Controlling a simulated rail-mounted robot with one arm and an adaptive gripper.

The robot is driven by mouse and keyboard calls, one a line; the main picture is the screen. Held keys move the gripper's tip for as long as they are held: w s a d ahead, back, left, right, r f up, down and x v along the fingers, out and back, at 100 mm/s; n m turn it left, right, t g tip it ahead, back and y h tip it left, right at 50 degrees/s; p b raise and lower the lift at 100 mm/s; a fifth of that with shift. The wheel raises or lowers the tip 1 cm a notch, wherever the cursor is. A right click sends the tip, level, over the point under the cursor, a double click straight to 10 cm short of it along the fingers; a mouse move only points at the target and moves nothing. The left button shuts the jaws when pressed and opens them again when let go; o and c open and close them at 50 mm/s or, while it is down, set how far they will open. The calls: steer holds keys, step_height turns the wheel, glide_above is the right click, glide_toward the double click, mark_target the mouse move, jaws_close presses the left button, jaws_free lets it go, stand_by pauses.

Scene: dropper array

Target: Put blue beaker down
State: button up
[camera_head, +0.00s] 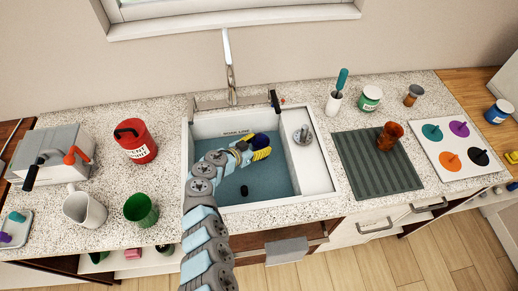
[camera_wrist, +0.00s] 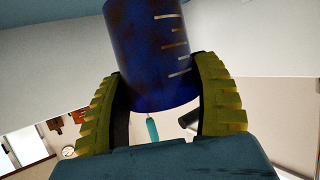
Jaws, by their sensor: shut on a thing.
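The blue beaker (camera_wrist: 150,50) is between the two yellow ribbed fingers of my gripper (camera_wrist: 160,100) in the wrist view. It is dark blue with brownish stains and pale measuring marks on its side. My gripper is shut on it. In the head view, my gripper (camera_head: 256,152) and the beaker (camera_head: 259,140) are over the sink (camera_head: 330,188), near its back wall. My arm hides part of the beaker's surroundings, and I cannot tell whether its base touches anything.
The sink holds blue water with a small dark object (camera_head: 244,190). A green cup (camera_head: 141,210), a white jug (camera_head: 84,209) and a red canister (camera_head: 135,141) stand left. A ribbed drying mat (camera_head: 360,170) bearing an orange-brown beaker (camera_head: 389,136) lies right, its front half clear.

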steer(key=shift+w+f, duration=0.25)
steer(key=shift+f, duration=0.25)
steer(key=shift+s+f+b, duration=0.1)
steer(key=shift+f+b, duration=0.2)
steer(key=shift+f, duration=0.45)
steer(key=shift+a+f, duration=0.1)
steer(key=shift+f, duration=0.45)
steer(key=shift+f+b, duration=0.15)
steer(key=shift+b, duration=0.25)
steer(key=o, duration=1.3)
steer(key=shift+c, duration=0.2)
steer(key=shift+r+p, duration=0.25)
steer(key=shift+p, duration=0.1)
